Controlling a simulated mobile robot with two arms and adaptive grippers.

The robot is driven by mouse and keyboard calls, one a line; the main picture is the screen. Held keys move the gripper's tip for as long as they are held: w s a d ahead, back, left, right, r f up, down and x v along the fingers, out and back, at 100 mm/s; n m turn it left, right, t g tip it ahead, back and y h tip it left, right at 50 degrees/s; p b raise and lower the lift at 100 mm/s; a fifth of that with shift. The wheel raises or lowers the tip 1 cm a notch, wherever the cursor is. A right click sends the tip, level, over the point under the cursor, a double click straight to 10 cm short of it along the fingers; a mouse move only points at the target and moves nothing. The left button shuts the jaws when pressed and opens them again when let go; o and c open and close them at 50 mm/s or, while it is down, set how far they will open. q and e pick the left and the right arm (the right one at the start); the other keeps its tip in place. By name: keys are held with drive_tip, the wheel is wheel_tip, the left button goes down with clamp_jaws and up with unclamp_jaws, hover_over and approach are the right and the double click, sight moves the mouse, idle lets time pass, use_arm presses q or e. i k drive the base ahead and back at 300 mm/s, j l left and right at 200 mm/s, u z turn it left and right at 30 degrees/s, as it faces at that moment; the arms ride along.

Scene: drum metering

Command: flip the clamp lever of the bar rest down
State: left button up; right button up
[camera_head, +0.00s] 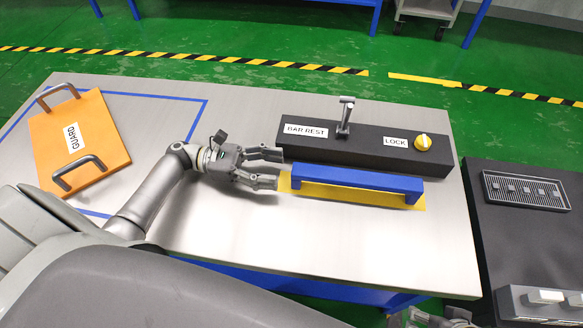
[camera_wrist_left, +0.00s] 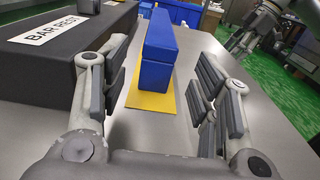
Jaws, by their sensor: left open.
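The bar rest (camera_head: 378,148) is a long black block on the table, labelled BAR REST. Its grey metal clamp lever (camera_head: 345,117) stands up from the top face, with a short crosspiece at its upper end. My left gripper (camera_head: 274,168) is open and empty, left of the blue bar (camera_head: 355,180), with its fingers pointing right toward the bar's near end. In the left wrist view the blue bar (camera_wrist_left: 158,55) shows between the open fingers, apart from them. The bar rest (camera_wrist_left: 45,62) is at the left there. My right gripper (camera_head: 440,319) is only partly visible at the bottom edge.
A yellow LOCK knob (camera_head: 422,142) sits on the bar rest's right end. A yellow strip (camera_head: 345,197) lies under the blue bar. An orange GUARD panel (camera_head: 105,130) with two handles lies at the left of the table. A dark unit (camera_head: 500,240) stands at the right.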

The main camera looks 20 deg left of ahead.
sight(349, 101)
drive_tip(key=k, duration=1)
